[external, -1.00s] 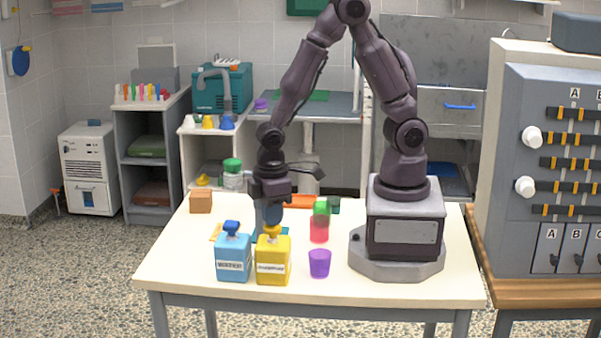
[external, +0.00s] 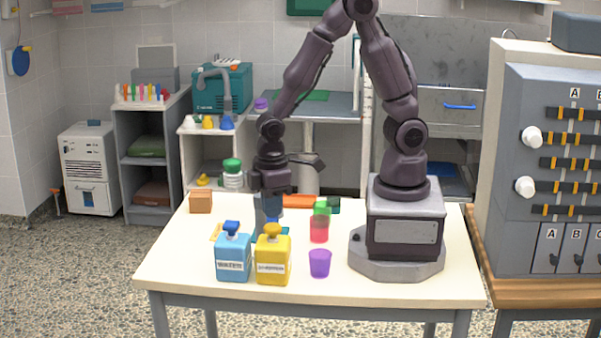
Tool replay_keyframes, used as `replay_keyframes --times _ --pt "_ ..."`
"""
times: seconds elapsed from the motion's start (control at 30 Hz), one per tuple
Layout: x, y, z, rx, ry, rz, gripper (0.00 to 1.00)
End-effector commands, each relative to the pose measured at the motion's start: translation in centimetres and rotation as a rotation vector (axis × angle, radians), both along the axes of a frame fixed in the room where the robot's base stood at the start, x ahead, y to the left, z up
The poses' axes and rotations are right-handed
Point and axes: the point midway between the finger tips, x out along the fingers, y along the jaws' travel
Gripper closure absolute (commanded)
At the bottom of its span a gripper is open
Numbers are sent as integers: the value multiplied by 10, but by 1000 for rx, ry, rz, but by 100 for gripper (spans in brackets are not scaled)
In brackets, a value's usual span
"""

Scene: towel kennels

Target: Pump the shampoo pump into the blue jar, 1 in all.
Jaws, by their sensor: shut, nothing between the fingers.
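The yellow shampoo pump bottle (external: 273,262) stands upright near the front of the white table, its yellow pump head on top. My gripper (external: 266,216) is shut and empty, pointing down just above and behind that pump head. A small patch of blue (external: 271,224) shows between the gripper and the pump head; it may be the blue jar, mostly hidden by them. I cannot tell how full it is.
A blue pump bottle (external: 233,258) labelled water stands close to the left of the yellow one. A purple cup (external: 320,263) and a red cup (external: 319,230) stand to the right. A brown box (external: 201,202) sits at the back left.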

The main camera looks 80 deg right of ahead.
Motion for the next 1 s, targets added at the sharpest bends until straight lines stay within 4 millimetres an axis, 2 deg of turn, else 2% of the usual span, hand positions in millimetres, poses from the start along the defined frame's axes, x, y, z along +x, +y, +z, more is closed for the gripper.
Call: replay_keyframes --times 0.6,1.0 --pt "1 0 56 2 -3 -1 100" --pt "-1 0 60 -1 4 -8 100"
